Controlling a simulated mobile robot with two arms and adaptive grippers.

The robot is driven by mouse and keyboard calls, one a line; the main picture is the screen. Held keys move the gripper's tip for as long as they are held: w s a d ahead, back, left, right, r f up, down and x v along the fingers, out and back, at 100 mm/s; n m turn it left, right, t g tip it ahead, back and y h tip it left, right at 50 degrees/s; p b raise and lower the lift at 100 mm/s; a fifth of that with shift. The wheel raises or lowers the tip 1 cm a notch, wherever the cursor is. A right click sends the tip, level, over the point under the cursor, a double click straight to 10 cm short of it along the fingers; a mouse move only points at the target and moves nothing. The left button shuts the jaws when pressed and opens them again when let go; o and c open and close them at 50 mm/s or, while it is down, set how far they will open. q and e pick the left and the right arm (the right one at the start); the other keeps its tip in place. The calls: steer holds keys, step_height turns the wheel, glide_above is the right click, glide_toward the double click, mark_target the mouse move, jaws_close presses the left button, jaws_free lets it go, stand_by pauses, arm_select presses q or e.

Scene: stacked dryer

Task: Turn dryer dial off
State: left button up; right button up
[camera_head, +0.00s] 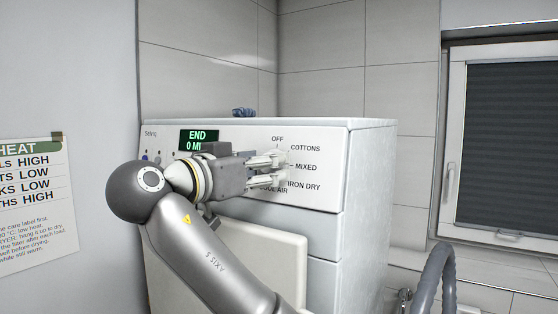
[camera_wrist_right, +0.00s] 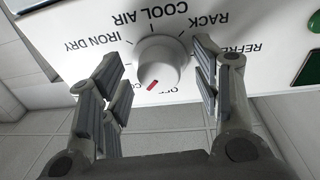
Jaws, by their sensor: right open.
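The dryer dial (camera_wrist_right: 160,62) is a round white knob with a red pointer mark, on the white control panel (camera_head: 330,192). In the right wrist view, which is upside down, the red mark faces the panel's upper side, close to the OFF and COTTONS labels; its exact setting is hard to tell. My right gripper (camera_wrist_right: 157,70) is open, with its fingers on either side of the dial and visible gaps to it. In the head view my right gripper (camera_head: 272,160) is at the panel and hides most of the dial. My left gripper is not in view.
The dryer's green display (camera_head: 198,140) reads END, partly hidden by my right wrist. A small blue item (camera_head: 243,112) lies on the dryer top. A paper notice (camera_head: 35,200) hangs on the left wall. A window (camera_head: 508,140) and a grey hose (camera_head: 432,280) are at right.

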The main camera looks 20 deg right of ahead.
steer(key=shift+w+d, duration=0.2)
steer(key=shift+d, duration=0.05)
steer(key=shift+s+a, duration=0.3)
steer(key=shift+a, duration=0.05)
steer(key=shift+c, duration=0.2)
steer(key=shift+a+r, duration=0.1)
steer(key=shift+c, duration=1.3)
steer(key=c, duration=0.8)
arm_select(q)
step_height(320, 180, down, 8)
steer(key=b, duration=0.7)
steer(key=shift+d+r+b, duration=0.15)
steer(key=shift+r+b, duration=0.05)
steer(key=shift+b, duration=0.15)
arm_select(e)
steer(key=shift+o, duration=0.2)
steer(key=shift+s+d+n+t+y, duration=0.15)
steer(key=shift+n+t+y, duration=0.3)
steer(key=shift+n, duration=2.1)
steer(key=shift+d+n+t+y, duration=0.15)
steer(key=shift+n+t, duration=0.5)
steer(key=shift+n, duration=1.9)
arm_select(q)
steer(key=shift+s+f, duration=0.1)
arm_select(e)
steer(key=shift+n, duration=0.3)
steer(key=shift+r, duration=0.1)
